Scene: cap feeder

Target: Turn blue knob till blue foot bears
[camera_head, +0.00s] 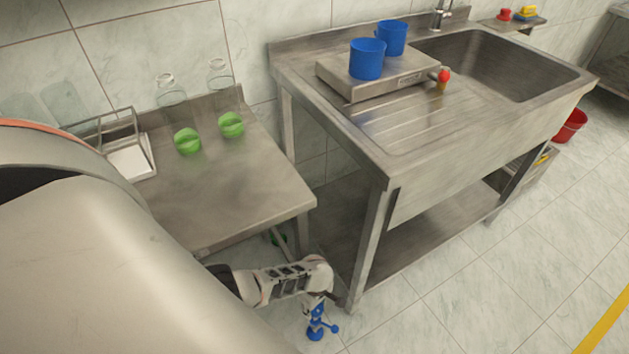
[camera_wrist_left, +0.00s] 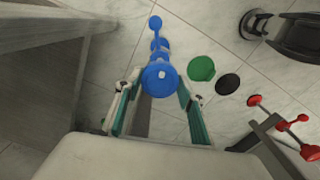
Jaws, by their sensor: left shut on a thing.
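My left gripper (camera_head: 318,294) reaches down beside the front right corner of the small steel table. In the left wrist view its fingers (camera_wrist_left: 158,88) are shut on the blue knob (camera_wrist_left: 160,78), one finger on each side. More blue parts and a small blue ball on an arm (camera_wrist_left: 155,22) show beyond the knob. In the head view the blue foot assembly (camera_head: 316,331) shows below the gripper, close to the floor. I cannot tell whether the blue foot touches the floor. My right gripper is not in view.
The small table (camera_head: 230,185) carries two green knobbed caps (camera_head: 187,141) and a white tray. The sink bench (camera_head: 385,165) stands close on the right. In the wrist view, a green disc (camera_wrist_left: 201,68), a black disc (camera_wrist_left: 228,83) and red parts (camera_wrist_left: 304,152) lie to the right.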

